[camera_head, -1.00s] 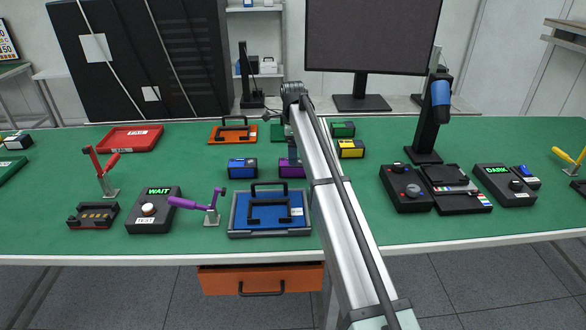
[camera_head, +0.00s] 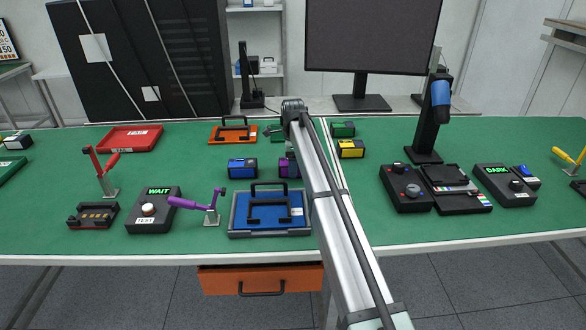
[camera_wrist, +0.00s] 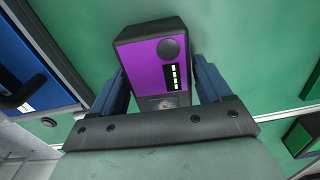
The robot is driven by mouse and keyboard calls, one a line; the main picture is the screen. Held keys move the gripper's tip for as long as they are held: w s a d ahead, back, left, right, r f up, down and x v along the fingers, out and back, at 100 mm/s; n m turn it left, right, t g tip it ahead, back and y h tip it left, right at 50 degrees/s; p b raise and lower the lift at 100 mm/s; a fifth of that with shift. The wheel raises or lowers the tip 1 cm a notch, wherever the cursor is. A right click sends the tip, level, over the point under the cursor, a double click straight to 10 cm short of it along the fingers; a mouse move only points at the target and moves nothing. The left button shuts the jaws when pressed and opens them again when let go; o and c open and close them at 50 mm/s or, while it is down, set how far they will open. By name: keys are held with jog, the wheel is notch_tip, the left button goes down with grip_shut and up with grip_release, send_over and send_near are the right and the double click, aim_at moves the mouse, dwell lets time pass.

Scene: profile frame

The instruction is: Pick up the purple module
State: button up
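The purple module (camera_wrist: 155,62) is a dark-cased block with a purple face, a round dark knob and a striped label. In the wrist view it lies between the two fingers of my gripper (camera_wrist: 162,78). The fingers are spread wide, one along each side of it; whether either touches it is unclear. In the head view the module (camera_head: 284,167) stands on the green bench, partly hidden by my arm, and the fingers cannot be made out.
A blue module (camera_head: 242,168) stands just left of it. A blue case (camera_head: 240,219) with black handles lies in front. A yellow module (camera_head: 351,149) and a green module (camera_head: 343,129) are to the right. An orange tray (camera_head: 216,133) lies behind. Bare green bench separates them.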

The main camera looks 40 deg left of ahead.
jog(key=c, duration=0.8)
notch_tip(320, 180, up, 10)
dwell(0.5)
